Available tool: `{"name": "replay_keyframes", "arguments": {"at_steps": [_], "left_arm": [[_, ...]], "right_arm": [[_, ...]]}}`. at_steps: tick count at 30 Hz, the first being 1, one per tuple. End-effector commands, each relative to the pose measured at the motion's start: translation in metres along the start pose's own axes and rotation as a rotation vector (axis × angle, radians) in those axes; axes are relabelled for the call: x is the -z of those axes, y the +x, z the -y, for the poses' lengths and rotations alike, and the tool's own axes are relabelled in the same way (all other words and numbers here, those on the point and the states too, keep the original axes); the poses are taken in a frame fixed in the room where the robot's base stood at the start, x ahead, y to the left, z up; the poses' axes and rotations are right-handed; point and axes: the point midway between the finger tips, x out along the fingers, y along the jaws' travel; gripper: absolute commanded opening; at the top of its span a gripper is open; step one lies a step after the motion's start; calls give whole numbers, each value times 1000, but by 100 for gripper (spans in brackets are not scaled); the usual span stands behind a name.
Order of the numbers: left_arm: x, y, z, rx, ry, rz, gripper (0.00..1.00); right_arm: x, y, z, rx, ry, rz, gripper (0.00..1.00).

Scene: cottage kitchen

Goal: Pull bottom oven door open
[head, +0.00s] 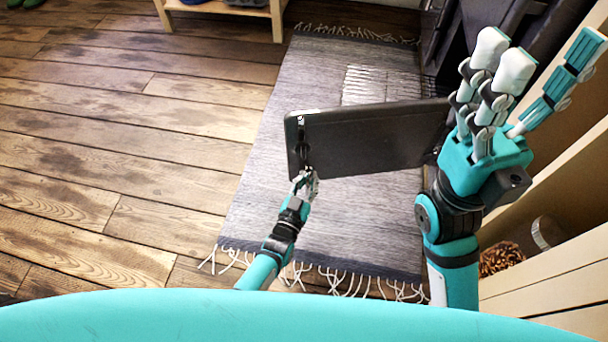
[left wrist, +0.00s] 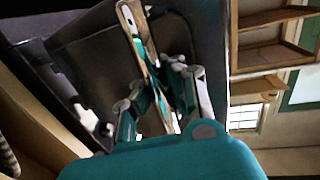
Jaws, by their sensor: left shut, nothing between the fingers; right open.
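The bottom oven door (head: 375,138) is a dark flat panel in the head view. It stands swung out to the left from the dark oven (head: 462,45), above the rug. A dark handle (head: 303,140) runs near its free left end. My left gripper (head: 306,178) is shut and empty at the lower end of that handle; I cannot tell whether it touches. In the left wrist view its fingers (left wrist: 140,45) are together before a dark panel (left wrist: 92,58). My right gripper (head: 543,62) is open and raised, fingers up, in front of the door's hinge end.
A grey fringed rug (head: 265,205) lies under the door. Wooden floor (head: 110,150) is clear on the left. A low wooden shelf (head: 278,20) stands at the back. Cream cabinetry (head: 560,190) lies close on the right, beside my right arm.

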Motion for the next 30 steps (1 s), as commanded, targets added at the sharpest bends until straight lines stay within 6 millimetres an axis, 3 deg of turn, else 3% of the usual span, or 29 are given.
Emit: {"name": "replay_keyframes", "arguments": {"at_steps": [1, 13, 22, 30], "left_arm": [[0, -2, 12, 18, 1, -4, 0], [0, -2, 10, 16, 0, -5, 0], [-1, -2, 9, 14, 1, -2, 39], [-1, -1, 6, 9, 1, -1, 41]], "right_arm": [[0, 0, 0, -1, 0, 4, 61], [-1, -2, 0, -3, 0, 10, 61], [0, 0, 0, 0, -1, 1, 61], [1, 1, 0, 5, -1, -3, 61]]}}
